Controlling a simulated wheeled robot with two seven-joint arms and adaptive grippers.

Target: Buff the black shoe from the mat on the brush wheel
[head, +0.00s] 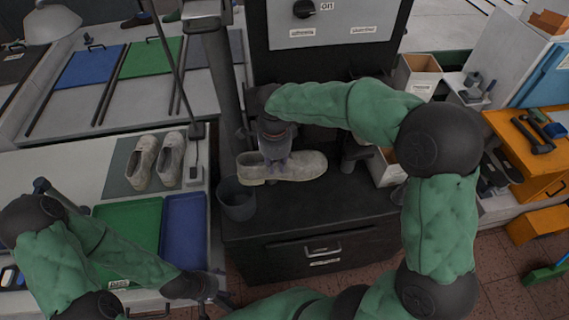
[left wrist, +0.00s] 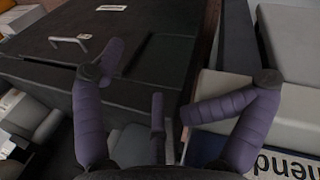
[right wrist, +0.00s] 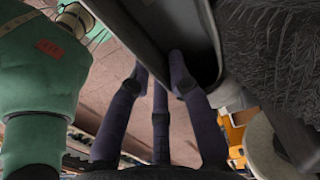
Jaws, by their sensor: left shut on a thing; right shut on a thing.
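My right gripper (head: 277,165) is shut on a cream-coloured shoe (head: 302,166), not a black one. It holds the shoe level above the dark cabinet (head: 255,228), toe to the right. In the right wrist view the shoe (right wrist: 160,28) looks grey, and a finger reaches its dark opening. The brush wheel's bristles (right wrist: 270,50) are close to its right. A grey mat (head: 120,172) at left bears two pale shoes. My left gripper (head: 208,290) is low by the bench front. Its fingers (left wrist: 160,108) look spread and bent inward; I cannot make out what they hold.
A grey bin (head: 237,204) stands left of the cabinet. Green (head: 128,222) and blue (head: 183,225) trays lie on the left bench. A lamp pole (head: 172,65) rises near the bench's back. Open boxes (head: 418,76) stand at right. The red-brown floor in front is partly open.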

